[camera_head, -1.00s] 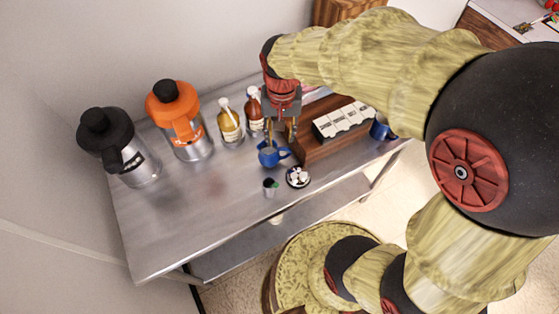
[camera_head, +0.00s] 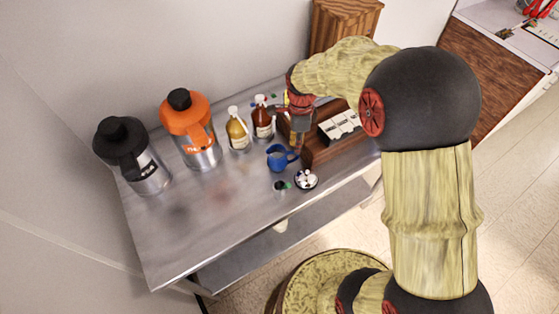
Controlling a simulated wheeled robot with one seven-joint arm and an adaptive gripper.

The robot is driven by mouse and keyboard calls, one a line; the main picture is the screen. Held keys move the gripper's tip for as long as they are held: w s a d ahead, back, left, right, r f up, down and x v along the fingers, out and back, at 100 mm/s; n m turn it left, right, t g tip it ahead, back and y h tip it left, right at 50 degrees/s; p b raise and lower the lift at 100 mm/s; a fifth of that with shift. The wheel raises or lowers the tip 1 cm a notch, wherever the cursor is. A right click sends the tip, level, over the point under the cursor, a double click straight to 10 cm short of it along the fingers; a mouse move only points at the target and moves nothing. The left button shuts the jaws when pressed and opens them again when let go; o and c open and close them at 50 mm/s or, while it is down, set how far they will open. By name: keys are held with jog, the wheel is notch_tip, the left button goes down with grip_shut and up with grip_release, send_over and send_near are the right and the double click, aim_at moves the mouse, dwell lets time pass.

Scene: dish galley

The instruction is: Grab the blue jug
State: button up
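The blue jug (camera_head: 277,160) stands upright on the metal table, near the front left end of the brown wooden box. Its open top shows and its handle points right. My gripper (camera_head: 296,143) hangs beside and slightly behind the jug, close to the box's left end. The fingers are small and partly overlap the dark wood, so their spacing is unclear. I cannot tell whether a finger touches the jug.
A small cup (camera_head: 281,188) and a round dish (camera_head: 306,180) sit just in front of the jug. An amber bottle (camera_head: 238,133), a red-brown bottle (camera_head: 262,122), an orange dispenser (camera_head: 190,125) and a black dispenser (camera_head: 133,155) stand left. The table's (camera_head: 205,220) front left is bare.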

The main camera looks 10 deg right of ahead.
aim_at(296, 158)
notch_tip(296, 158, down, 8)
jog(key=shift+s+f+b, duration=0.1)
jog(key=shift+f+b, duration=0.15)
jog(key=shift+b, duration=0.35)
jog(key=shift+c, duration=1.1)
grip_shut()
jog(key=shift+r, duration=0.1)
